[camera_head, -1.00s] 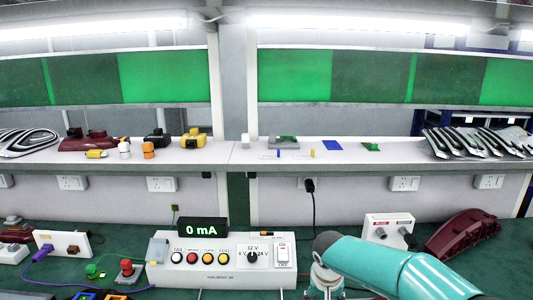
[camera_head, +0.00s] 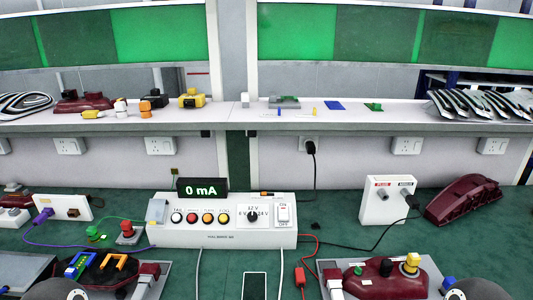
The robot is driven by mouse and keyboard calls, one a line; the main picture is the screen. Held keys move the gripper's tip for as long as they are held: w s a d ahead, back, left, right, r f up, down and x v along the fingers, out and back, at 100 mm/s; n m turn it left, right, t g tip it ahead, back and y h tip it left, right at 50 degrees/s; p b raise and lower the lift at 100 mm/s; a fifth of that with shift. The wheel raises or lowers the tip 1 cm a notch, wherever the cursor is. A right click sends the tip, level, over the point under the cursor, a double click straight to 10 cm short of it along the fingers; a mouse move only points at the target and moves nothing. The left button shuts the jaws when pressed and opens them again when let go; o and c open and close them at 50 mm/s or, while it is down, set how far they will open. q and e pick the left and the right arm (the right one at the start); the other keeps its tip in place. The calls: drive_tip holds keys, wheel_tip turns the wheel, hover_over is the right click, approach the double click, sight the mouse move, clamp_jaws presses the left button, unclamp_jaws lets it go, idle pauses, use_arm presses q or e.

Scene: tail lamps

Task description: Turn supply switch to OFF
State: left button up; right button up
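The supply switch (camera_head: 284,215) is a small white rocker at the right end of the front face of the white supply box (camera_head: 190,238). Small lettering, including a red mark, sits above it; I cannot tell which way the rocker is set. The display (camera_head: 202,188) on top of the box reads 0 mA. Nothing covers the switch. Neither of my grippers shows clearly in view; only rounded grey parts, perhaps of my arms, show at the bottom edge.
A dark red tail lamp (camera_head: 387,284) lies front right with a red lead, another lamp (camera_head: 108,272) front left. A white socket box (camera_head: 388,214) stands right. Cables cross the green mat (camera_head: 335,222).

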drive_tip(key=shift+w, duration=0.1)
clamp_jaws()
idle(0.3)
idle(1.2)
